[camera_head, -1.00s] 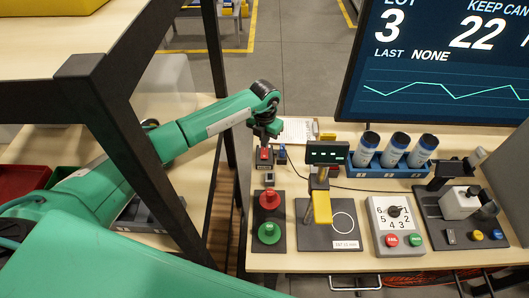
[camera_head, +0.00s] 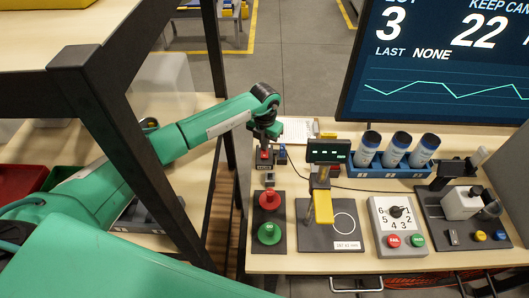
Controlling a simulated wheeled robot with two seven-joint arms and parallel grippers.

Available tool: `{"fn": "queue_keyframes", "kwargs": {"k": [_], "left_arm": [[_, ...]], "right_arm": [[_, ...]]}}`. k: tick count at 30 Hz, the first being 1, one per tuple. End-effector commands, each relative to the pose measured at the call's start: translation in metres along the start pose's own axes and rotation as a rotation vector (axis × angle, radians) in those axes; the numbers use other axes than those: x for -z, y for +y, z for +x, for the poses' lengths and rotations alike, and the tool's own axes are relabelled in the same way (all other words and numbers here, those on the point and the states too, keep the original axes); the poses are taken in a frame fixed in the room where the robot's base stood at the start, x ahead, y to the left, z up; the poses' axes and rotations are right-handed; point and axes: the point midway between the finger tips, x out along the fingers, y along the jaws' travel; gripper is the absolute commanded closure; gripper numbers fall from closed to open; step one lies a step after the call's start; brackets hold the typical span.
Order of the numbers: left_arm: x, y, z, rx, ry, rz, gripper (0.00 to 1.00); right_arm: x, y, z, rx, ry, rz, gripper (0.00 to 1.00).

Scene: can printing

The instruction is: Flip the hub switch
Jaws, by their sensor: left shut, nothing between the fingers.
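The hub with its red-lit switch (camera_head: 264,158) is a small dark box at the back left of the bench. My left gripper (camera_head: 264,146) is shut and empty, pointing down right over the hub. Its fingertips overlap the hub's far side in the picture; whether they touch the switch I cannot tell. A blue plug (camera_head: 282,154) stands just right of the hub. My right gripper is not in view.
A black shelf post (camera_head: 140,160) stands left of the bench, close to my left arm. Red and green buttons (camera_head: 269,233) sit in front of the hub. A stand with a display (camera_head: 328,151), a can rack (camera_head: 385,172) and a dial box (camera_head: 397,225) are to the right.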

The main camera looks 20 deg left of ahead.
Motion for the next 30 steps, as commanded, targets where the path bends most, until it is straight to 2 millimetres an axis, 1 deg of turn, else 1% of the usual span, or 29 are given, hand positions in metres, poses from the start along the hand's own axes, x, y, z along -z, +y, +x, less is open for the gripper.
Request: {"fn": "queue_keyframes", "kwargs": {"k": [4,10,30], "left_arm": [[0.000,0.000,0.003,0.000,0.001,0.000,1.00],[0.000,0.000,-0.002,0.000,0.001,0.000,1.00],[0.000,0.000,-0.056,0.000,-0.001,0.000,1.00]], "right_arm": [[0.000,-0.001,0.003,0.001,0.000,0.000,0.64],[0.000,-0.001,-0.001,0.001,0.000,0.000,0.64],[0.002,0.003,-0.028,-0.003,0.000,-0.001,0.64]]}}
